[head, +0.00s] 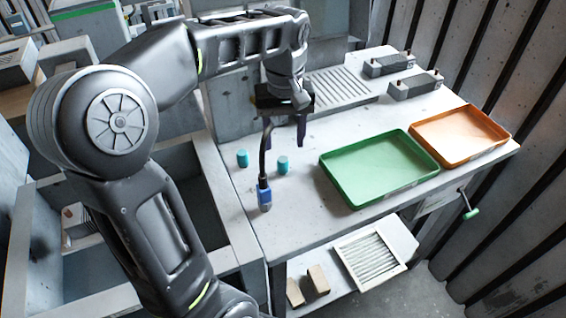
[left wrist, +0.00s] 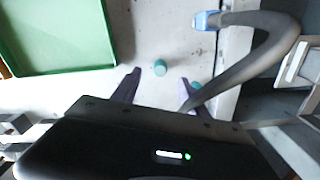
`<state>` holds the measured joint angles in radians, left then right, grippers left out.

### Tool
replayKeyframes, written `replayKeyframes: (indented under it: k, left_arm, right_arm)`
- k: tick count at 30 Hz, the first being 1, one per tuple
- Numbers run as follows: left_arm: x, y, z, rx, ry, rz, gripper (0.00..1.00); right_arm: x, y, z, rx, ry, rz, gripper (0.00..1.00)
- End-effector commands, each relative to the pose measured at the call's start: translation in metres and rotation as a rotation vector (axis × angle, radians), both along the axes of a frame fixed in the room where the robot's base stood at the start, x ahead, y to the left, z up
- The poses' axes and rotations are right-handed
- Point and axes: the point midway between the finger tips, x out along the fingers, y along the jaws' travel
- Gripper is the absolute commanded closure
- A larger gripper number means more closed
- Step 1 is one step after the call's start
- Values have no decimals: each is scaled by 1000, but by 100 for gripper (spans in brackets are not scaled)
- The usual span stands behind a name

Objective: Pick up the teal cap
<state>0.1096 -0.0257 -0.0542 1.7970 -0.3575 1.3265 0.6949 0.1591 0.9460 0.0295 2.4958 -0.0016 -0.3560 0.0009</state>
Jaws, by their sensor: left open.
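Two small teal caps stand on the grey bench: one cap (head: 283,164) nearer the green tray, the other cap (head: 242,158) to its left. In the left wrist view one cap (left wrist: 160,67) shows between and beyond the fingertips, and another (left wrist: 194,85) is partly hidden near the right finger. My left gripper (head: 284,137) is open and empty, pointing down above the bench close to the caps. It also shows in the left wrist view (left wrist: 160,86). It appears apart from both caps. My right gripper is not in view.
A dark hose with a blue end (head: 264,194) passes close by the left gripper and caps. A green tray (head: 345,192) and an orange tray (head: 497,138) lie to the right. Grey blocks (head: 412,86) stand at the back. Bare bench lies between the caps and green tray.

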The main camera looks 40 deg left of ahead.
Motion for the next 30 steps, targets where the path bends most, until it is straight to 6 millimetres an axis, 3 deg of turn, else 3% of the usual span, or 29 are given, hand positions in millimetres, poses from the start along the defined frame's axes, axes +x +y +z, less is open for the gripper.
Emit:
replayKeyframes:
  k: [10,22,30]
  left_arm:
    - [0,0,-25,0,1,0,48]
    - [0,1,-32,0,3,1,48]
    - [0,3,-69,0,4,0,48]
  right_arm:
    - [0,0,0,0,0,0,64]
    - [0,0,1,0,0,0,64]
    - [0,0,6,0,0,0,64]
